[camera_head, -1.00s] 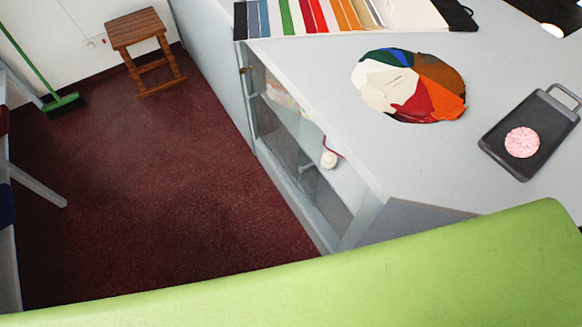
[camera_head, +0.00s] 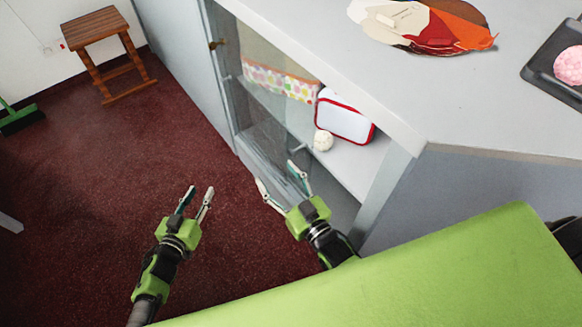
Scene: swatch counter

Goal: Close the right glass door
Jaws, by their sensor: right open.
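The grey counter cabinet (camera_head: 398,185) has a glazed front facing the dark red floor. Its glass (camera_head: 262,135) shows left of and below the shelf, with a small pale handle (camera_head: 299,148) near its right part. The right end of the front looks uncovered; I cannot tell exactly how far the right door stands open. My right gripper (camera_head: 277,174) is open and empty, its fingers in front of the lower glass; I cannot tell if they touch it. My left gripper (camera_head: 198,192) is open and empty, over the floor left of the cabinet.
A dotted pouch (camera_head: 282,82), a white ball (camera_head: 323,140) and a red-edged white box (camera_head: 344,117) are on the cabinet shelf. A wooden stool (camera_head: 95,28) and a green broom (camera_head: 18,118) are by the wall. The floor between is clear.

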